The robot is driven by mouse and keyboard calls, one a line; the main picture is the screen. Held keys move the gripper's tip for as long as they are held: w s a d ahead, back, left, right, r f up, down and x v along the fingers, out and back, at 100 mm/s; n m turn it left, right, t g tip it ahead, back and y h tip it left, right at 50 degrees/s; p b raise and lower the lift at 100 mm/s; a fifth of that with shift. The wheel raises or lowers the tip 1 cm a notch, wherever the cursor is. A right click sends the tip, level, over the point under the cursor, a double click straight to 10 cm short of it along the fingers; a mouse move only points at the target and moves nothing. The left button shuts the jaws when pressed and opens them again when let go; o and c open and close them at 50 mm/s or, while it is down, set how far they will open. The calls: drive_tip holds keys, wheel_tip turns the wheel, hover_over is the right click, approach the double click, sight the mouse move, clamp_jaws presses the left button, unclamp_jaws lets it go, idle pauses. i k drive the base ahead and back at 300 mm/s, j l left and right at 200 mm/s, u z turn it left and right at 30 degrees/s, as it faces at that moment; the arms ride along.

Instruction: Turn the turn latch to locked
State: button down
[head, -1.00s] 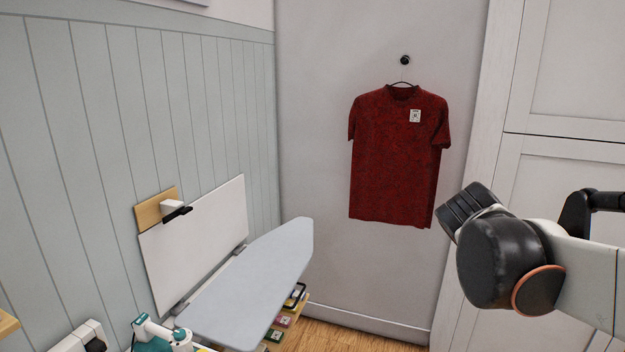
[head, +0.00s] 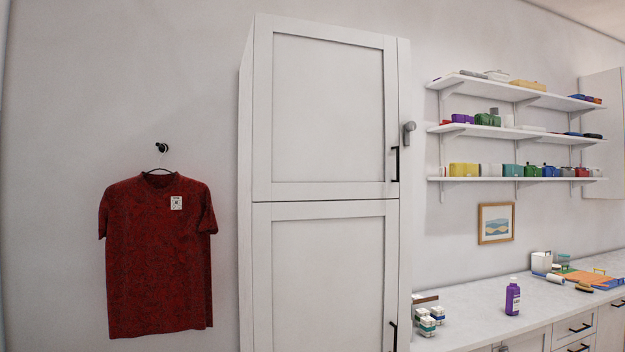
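A small grey lever-like fitting (head: 408,132) shows at the right edge of the tall white cabinet (head: 325,120), beside its upper door; it could be a turn latch, but it is too small to tell its setting. The upper door has a black bar handle (head: 395,164) and looks shut. The lower door below it also looks shut, with its own black handle (head: 393,335). My gripper is not in view.
A red shirt (head: 160,255) hangs on a wall hook left of the cabinet. Right of it are wall shelves (head: 515,130) with several containers. Below is a counter (head: 470,305) with a purple bottle (head: 512,297) and several boxes.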

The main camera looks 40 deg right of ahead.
sight(410, 126)
drive_tip(key=z, duration=1.75)
drive_tip(key=i+z, duration=0.15)
drive_tip(key=i, duration=0.5)
